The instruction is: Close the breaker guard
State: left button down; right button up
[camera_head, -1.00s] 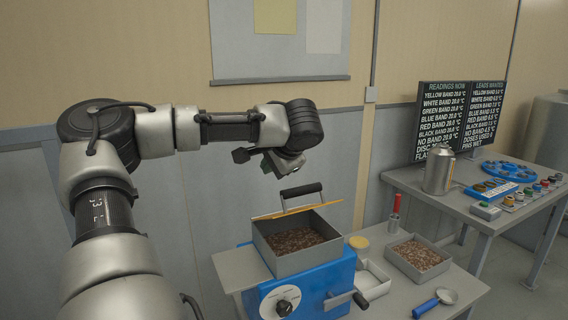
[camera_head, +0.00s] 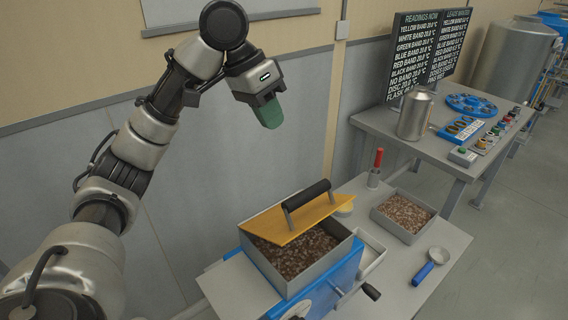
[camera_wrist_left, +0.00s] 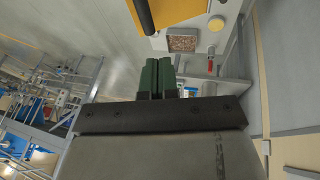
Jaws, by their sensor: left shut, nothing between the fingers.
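The breaker guard is a yellow plate (camera_head: 277,225) with a black bar handle (camera_head: 306,194). It sits tilted over the back part of a grey, open-topped box (camera_head: 318,271) on a blue machine (camera_head: 345,272). Brown granules show below its front edge, so it is partly open. My left gripper (camera_head: 269,117) has green fingers, shut and empty. It hangs above and behind the guard, clear of it, in front of the wall. In the left wrist view the shut fingers (camera_wrist_left: 158,62) point toward the guard (camera_wrist_left: 180,14) and its handle (camera_wrist_left: 145,14). My right gripper is not in view.
A tray of granules (camera_head: 403,216), a red-handled tool (camera_head: 376,166) and a blue-handled scoop (camera_head: 430,265) are on the near table. A metal can (camera_head: 415,114) and a dark readings board (camera_head: 429,52) are on the far table. The air around the handle looks clear.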

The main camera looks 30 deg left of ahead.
aim_at(289, 200)
pick_arm(q)
jog(key=s+d+p+x, duration=0.1)
jog(key=x, duration=1.1)
jog(key=shift+s+d+f+p, duration=0.2)
jog(key=shift+d+f+p, duration=0.1)
jog(key=shift+d, duration=0.05)
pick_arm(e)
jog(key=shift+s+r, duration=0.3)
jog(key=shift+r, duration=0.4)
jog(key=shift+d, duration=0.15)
